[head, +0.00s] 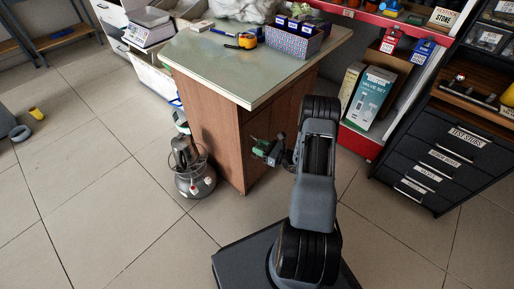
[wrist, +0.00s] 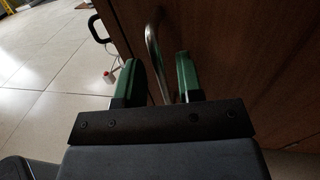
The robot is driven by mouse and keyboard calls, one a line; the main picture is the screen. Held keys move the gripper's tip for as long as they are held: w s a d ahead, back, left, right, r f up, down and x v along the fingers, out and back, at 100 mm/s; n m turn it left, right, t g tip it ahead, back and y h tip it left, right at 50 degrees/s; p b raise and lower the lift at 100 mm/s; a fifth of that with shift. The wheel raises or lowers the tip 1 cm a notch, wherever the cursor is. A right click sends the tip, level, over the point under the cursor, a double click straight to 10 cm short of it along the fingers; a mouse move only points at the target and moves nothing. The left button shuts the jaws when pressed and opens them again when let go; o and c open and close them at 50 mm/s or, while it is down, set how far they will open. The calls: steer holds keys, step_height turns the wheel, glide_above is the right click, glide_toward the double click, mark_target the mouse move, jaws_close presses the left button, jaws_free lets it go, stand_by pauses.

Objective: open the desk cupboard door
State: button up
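The desk (head: 215,65) has brown wooden sides and a pale top. Its cupboard door (head: 285,115) is on the side facing my arm and looks shut; my arm hides part of it. In the wrist view the brown wood of the door (wrist: 235,50) fills the right side. A curved metal bar handle (wrist: 152,42) stands out from the wood. My gripper (wrist: 160,75) has green fingers, spread apart, one on each side of the handle, with visible gaps. In the head view my gripper (head: 264,150) is close to the door front.
A grey canister-like machine (head: 192,172) stands on the floor left of the desk. A drawer cabinet (head: 440,150) and a red-edged shelf with boxes (head: 372,95) are to the right. A blue patterned box (head: 293,40) is on the desk. The tiled floor at left is mostly clear.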

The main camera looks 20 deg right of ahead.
steer(key=shift+x, duration=0.8)
steer(key=shift+c, duration=0.5)
jaws_close()
